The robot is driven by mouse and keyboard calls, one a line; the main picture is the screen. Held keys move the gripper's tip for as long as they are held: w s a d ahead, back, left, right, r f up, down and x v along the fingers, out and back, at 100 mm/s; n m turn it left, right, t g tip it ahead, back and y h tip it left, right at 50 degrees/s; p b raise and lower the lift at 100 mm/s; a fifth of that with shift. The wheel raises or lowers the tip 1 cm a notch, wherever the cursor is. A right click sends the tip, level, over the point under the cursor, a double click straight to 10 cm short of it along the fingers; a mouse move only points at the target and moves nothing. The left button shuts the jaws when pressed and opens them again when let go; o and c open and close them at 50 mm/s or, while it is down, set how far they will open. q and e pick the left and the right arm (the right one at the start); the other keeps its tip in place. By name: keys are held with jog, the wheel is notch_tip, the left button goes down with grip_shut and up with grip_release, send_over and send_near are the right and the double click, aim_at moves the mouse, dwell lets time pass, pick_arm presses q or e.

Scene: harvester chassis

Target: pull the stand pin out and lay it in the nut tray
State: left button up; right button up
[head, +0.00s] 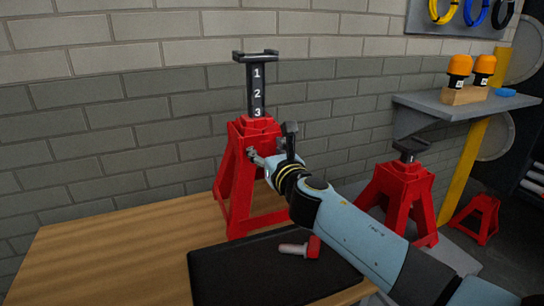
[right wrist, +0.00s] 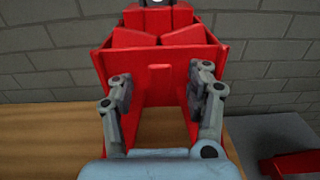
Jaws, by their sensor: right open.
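The red jack stand (head: 236,190) stands upright on the wooden bench, its black post marked 1, 2, 3. A short pin (head: 297,248) with a pale shaft and a red end lies in the black tray (head: 215,284) in front of the stand; it looks like the stand pin. My right gripper (head: 270,150) is at the upper front of the stand. In the right wrist view its jaws (right wrist: 158,92) are open, spread across the stand's red body (right wrist: 158,55), with nothing held between them. No pin shows in the stand there. My left gripper is not in view.
The bench top (head: 110,255) is clear at left. A second red stand (head: 402,190) and a smaller one (head: 475,217) stand at right. A grey wall shelf (head: 440,112) holds orange-capped bottles (head: 459,70) in a wooden block. A brick wall is close behind.

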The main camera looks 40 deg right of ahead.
jog(key=shift+w, duration=0.25)
grip_shut()
jog(key=shift+s, duration=0.1)
jog(key=shift+v, duration=4.1)
